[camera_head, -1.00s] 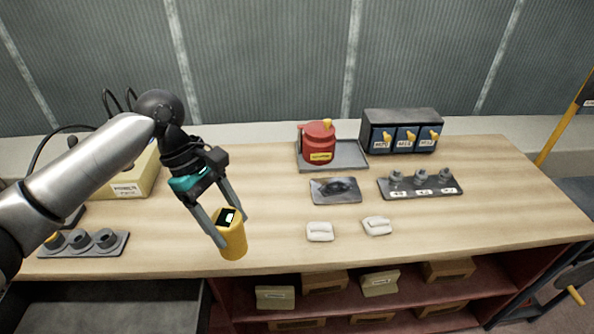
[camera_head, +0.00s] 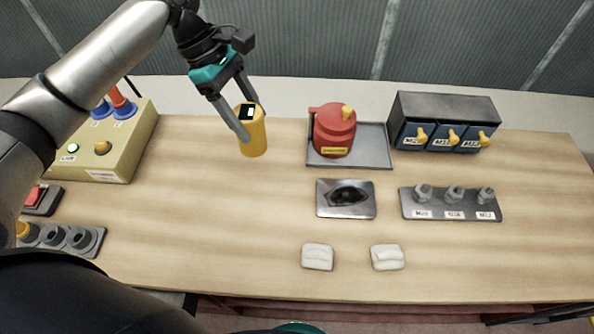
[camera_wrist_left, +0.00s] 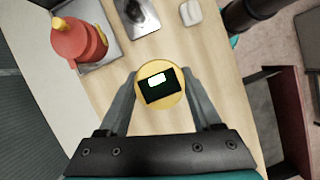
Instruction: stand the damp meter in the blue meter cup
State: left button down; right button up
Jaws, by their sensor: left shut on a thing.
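The damp meter, a yellow cylinder with a black top and small white display (camera_head: 254,138), is held upright, slightly tilted, by my left gripper (camera_head: 252,122). One finger lies on each side of it. In the left wrist view the damp meter (camera_wrist_left: 161,99) sits between both fingers, seen from above. It appears to hang over the back part of the bench; its exact height is hard to tell. I cannot make out a separate blue meter cup. Blue collars (camera_head: 123,109) show on the yellow box at left. My right gripper is not in view.
A red pot-like object (camera_head: 333,130) stands on a grey tray (camera_head: 375,155) right of the meter. Behind right is a box with blue fronts (camera_head: 445,107). A metal plate (camera_head: 345,211), a grey fitting rack (camera_head: 408,205) and two white pieces (camera_head: 317,257) lie nearby. The bench's middle left (camera_head: 200,220) is clear.

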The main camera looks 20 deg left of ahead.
pick_arm(q)
notch_tip(320, 180, down, 20)
jog(key=b, duration=0.3)
jog(key=shift+s, duration=0.15)
jog(key=shift+r, duration=0.15)
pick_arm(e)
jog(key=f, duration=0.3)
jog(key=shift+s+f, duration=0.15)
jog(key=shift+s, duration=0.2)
pick_arm(q)
jog(key=c, duration=0.5)
grip_release()
jog(key=o, duration=0.4)
jog(key=shift+o, duration=0.2)
